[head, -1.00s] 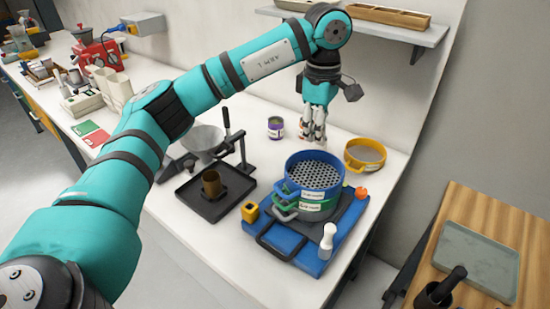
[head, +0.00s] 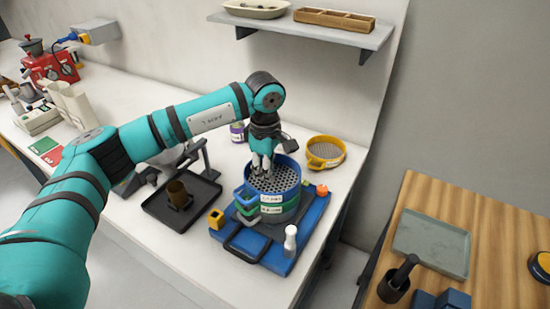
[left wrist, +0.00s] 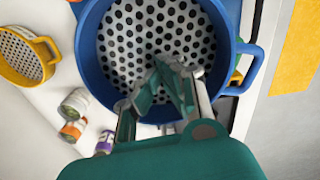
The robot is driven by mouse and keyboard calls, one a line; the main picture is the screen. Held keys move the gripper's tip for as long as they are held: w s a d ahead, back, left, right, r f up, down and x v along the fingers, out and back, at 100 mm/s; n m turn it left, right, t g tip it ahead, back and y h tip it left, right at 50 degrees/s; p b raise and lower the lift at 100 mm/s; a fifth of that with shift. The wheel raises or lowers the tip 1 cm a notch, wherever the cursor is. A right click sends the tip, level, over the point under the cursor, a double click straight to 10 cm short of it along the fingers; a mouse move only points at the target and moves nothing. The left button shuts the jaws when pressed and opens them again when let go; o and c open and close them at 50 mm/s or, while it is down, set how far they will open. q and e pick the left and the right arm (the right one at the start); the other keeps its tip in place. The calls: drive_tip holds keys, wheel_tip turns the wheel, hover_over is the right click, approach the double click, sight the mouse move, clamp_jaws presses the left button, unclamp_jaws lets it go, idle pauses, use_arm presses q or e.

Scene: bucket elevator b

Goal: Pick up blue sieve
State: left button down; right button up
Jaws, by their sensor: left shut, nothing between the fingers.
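The blue sieve (head: 287,168) is a round pan with a perforated grey bottom and a side handle. It sits on top of a stack with a green sieve (head: 247,220) below it, on a blue base (head: 283,262). My left gripper (head: 264,173) is shut and empty, pointing down at the near-left part of the blue sieve's rim. In the left wrist view the fingertips (left wrist: 168,90) overlap the inside of the blue sieve (left wrist: 88,62); contact cannot be told. My right gripper is not in view.
A yellow sieve (head: 340,160) lies behind right of the stack. A black tray (head: 158,213) with a brown cup stands to the left. A white bottle (head: 290,238) and a yellow block (head: 216,218) are on the blue base. A wall shelf (head: 355,38) hangs above.

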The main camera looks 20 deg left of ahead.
use_arm(q)
drive_tip(key=shift+a, duration=0.9)
drive_tip(key=shift+d, duration=0.15)
drive_tip(key=shift+w+a+f, duration=0.1)
drive_tip(key=shift+a+f, duration=0.05)
drive_tip(key=shift+a, duration=0.05)
drive_tip(key=a+b, duration=0.2)
drive_tip(key=a, duration=0.2)
drive_tip(key=shift+w+a, duration=0.1)
drive_tip(key=shift+a, duration=0.2)
